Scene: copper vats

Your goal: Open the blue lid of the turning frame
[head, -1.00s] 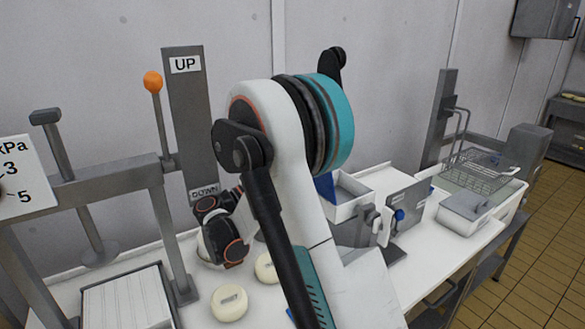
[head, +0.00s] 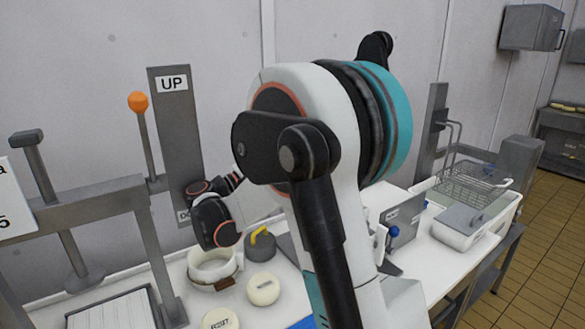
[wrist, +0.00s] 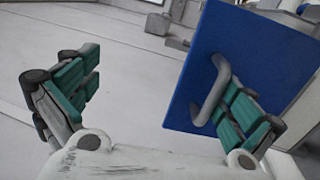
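The blue lid (wrist: 245,70) fills the right half of the wrist view as a flat blue panel, tilted in the picture. Its grey loop handle (wrist: 212,88) stands out from the face. My gripper (wrist: 160,92) is open, with teal-padded fingers wide apart. The right finger overlaps the lid just right of the handle; whether it touches or passes through the loop I cannot tell. The left finger is over bare white surface, clear of the lid. In the head view my arm hides the lid, my gripper and most of the turning frame.
In the head view a white ring mould (head: 212,266), a grey weight with yellow handle (head: 262,246) and a pale cheese (head: 263,289) stand left of my arm. The grey press post (head: 175,140) and orange-knobbed lever (head: 138,103) rise behind. A wire basket (head: 475,182) stands right.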

